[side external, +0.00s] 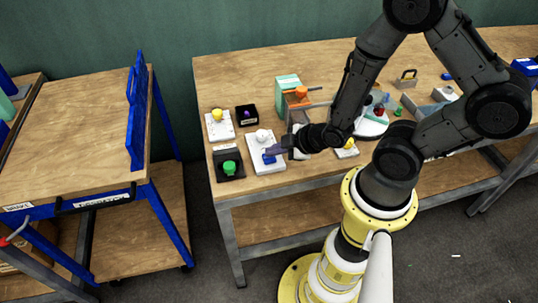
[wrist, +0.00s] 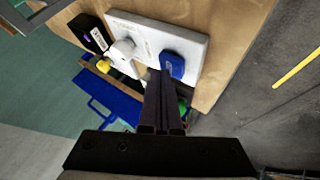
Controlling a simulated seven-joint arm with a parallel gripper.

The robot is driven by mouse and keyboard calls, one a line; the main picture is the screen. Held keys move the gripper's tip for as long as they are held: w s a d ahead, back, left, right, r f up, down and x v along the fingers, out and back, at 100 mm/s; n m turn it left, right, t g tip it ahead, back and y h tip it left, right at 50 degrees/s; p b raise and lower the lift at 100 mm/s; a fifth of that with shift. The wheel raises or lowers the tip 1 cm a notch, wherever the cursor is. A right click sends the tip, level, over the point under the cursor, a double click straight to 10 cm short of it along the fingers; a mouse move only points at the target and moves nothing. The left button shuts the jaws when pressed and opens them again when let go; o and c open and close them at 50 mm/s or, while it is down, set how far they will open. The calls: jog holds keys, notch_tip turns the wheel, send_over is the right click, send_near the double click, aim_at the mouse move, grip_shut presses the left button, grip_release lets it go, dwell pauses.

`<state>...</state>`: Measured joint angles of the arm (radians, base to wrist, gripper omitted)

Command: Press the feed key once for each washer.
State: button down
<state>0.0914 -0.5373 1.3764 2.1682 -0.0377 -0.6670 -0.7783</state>
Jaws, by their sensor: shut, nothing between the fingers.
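A white panel (side external: 258,165) lies on the workbench near its left front corner and carries a blue key (side external: 268,159) and a white knob (side external: 262,135). The wrist view also shows the panel (wrist: 150,35), the blue key (wrist: 174,64) and the knob (wrist: 121,50). I cannot read which key is the feed key. My gripper (side external: 270,151) is shut and empty, with its fingertips (wrist: 164,78) at the blue key's edge. I cannot tell whether they touch it or are just above it. No washer can be made out for certain.
A black box with a green button (side external: 229,167) stands just left of the panel. Behind are a yellow knob (side external: 217,115) on a white plate and a small black box (side external: 247,117). A teal press (side external: 287,90) with orange parts stands behind right. A separate cart (side external: 80,135) is at left.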

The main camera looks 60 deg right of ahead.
aim_at(274, 158)
dwell(0.6)
jog(key=shift+r, duration=0.8)
jog(key=shift+r, duration=0.1)
jog(key=shift+r, duration=2.4)
dwell(0.5)
